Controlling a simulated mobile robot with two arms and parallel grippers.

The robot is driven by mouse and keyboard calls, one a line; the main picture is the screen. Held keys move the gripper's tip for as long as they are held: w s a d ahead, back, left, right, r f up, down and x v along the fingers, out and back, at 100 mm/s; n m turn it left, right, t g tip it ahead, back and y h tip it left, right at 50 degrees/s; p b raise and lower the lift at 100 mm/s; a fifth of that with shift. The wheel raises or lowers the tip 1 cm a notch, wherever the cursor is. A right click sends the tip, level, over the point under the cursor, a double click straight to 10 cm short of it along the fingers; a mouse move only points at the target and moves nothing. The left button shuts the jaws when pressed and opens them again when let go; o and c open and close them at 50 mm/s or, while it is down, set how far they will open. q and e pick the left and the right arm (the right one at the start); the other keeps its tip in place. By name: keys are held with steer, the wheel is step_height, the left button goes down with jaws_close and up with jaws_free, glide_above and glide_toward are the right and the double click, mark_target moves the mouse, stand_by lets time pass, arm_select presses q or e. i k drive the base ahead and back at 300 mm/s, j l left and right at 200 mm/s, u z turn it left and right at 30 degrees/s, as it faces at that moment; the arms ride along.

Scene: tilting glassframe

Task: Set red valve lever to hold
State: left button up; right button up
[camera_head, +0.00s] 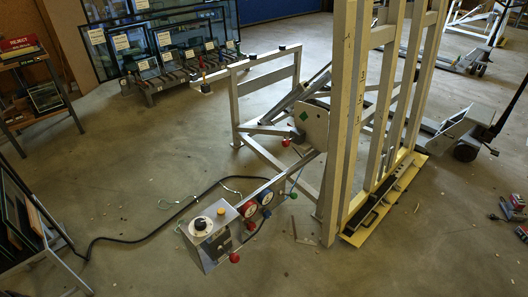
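A metal control box (208,238) sits at the near end of a low arm of the tilting frame, in the lower middle of the head view. A black and white dial (203,225) is on its top. Several red parts show around it: a red piece (249,210) at the box's right edge, a red ball knob (234,257) low on its right side, and another red ball (286,142) farther back by the frame's pivot plate. I cannot tell for sure which is the valve lever, nor its setting. Neither of my grippers is in view.
The tall pale tilting frame (342,130) stands right of the box on a yellow-edged base (350,238). A black cable (140,239) lies on the floor left of the box. Glass panes on a rack (150,82) stand at the back. Floor (130,180) at left is mostly clear.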

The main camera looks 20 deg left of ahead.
mark_target(234, 258)
steer(key=u, duration=0.9)
